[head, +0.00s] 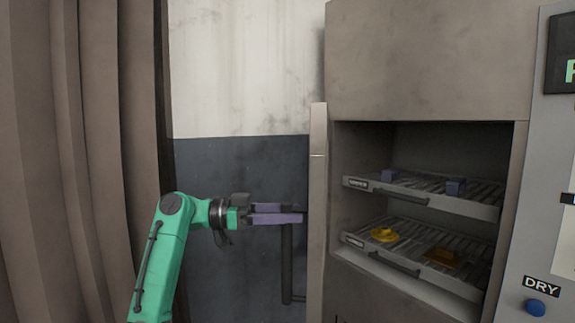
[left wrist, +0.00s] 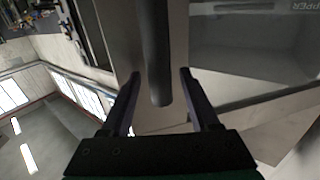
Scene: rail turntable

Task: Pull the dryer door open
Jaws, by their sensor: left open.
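The dryer door (head: 318,190) stands swung open, seen nearly edge-on at the left side of the dryer opening. Its dark bar handle (head: 287,262) is on the door's left side. My left gripper (head: 285,214), with purple fingers, is open at the handle's upper end. In the left wrist view the handle (left wrist: 155,50) runs between the two spread fingers (left wrist: 160,98), with gaps on both sides. My right gripper is not in view.
Inside the dryer (head: 430,75), an upper rack (head: 420,198) holds blue blocks and a lower rack (head: 410,262) holds yellow and orange pieces. A panel with a blue DRY button (head: 535,307) is at right. A brown curtain (head: 80,130) hangs at left.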

